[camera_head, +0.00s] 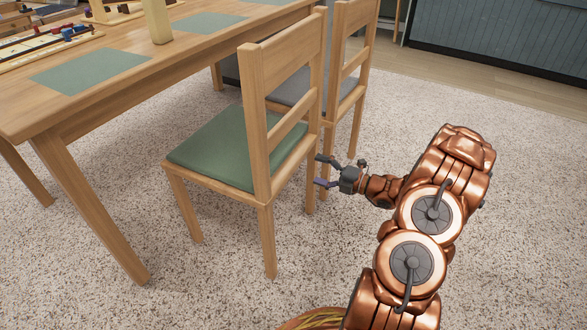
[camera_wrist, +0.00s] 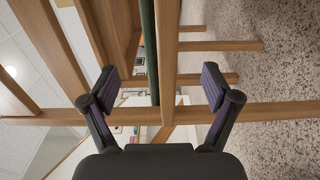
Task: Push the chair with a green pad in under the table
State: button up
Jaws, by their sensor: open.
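The chair with a green pad (camera_head: 217,147) stands upright on the carpet, its seat facing the wooden table (camera_head: 95,95) and its back toward my arm. Its seat is outside the table edge, with a strip of carpet visible between. My gripper (camera_head: 321,172) is open and empty, at about seat height beside the rear of the chair. In the wrist view, my gripper (camera_wrist: 159,84) has its two fingers spread in front of the wooden chair frame (camera_wrist: 168,60), with the green pad's edge (camera_wrist: 147,40) beyond it. I cannot tell whether the fingers touch the wood.
A second chair with a grey pad (camera_head: 290,92) stands close behind the green one, along the same table side. Green placemats (camera_head: 92,76), a wooden block (camera_head: 158,22) and game pieces lie on the table. Open carpet (camera_head: 500,220) lies to the right; a panelled counter (camera_head: 500,38) is at the back.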

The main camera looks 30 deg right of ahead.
aim_at(298, 162)
jog(key=shift+w+a+f+b, duration=0.15)
jog(key=shift+w+a+b, duration=0.3)
jog(key=shift+w+b, duration=0.15)
jog(key=p+x, duration=0.1)
jog(key=x, duration=0.1)
jog(key=p+x, duration=0.3)
jog(key=x, duration=0.1)
jog(key=shift+w+a+r, duration=0.25)
jog(key=shift+r, duration=0.15)
jog(key=shift+p+x, duration=0.55)
jog(key=shift+x, duration=0.4)
jog(key=shift+f, duration=0.15)
grip_shut()
